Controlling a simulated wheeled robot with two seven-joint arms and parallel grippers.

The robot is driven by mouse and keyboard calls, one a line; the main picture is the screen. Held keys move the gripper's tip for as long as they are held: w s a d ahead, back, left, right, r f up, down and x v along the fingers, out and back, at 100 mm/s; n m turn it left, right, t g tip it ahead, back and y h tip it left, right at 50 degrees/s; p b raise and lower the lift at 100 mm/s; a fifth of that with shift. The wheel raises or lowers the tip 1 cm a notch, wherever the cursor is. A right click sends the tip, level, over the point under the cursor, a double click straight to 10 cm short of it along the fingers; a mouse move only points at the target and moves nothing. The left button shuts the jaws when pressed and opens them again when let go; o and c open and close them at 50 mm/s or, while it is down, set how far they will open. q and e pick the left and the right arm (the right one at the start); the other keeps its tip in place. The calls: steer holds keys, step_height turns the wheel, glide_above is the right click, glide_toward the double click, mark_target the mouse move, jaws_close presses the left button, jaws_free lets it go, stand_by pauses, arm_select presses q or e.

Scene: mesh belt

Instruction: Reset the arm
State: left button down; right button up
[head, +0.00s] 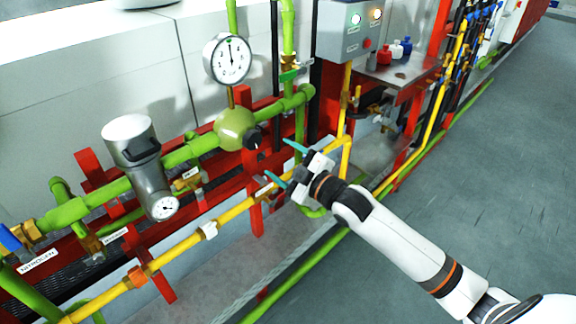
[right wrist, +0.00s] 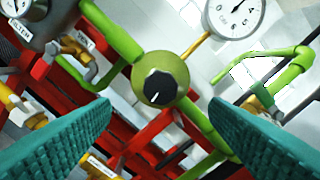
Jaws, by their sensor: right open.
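My right arm comes in from the lower right in the head view. Its gripper (head: 281,164) is open, with its two teal fingers apart and nothing between them. It is just in front of and to the right of a green round regulator (head: 233,128) with a black knob (head: 253,139). In the right wrist view, the black knob (right wrist: 160,87) shows ahead, between and beyond the teal fingers (right wrist: 175,135), apart from them. My left gripper is not in the head view.
A pressure gauge (head: 229,58) stands above the regulator. A grey filter cylinder (head: 140,165) is at left. A yellow pipe (head: 228,215) runs below. A grey control box (head: 353,28) and metal shelf (head: 401,72) are behind. The grey floor (head: 470,150) at right is clear.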

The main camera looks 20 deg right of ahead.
steer(key=shift+s+d, duration=0.25)
steer(key=shift+s, duration=0.45)
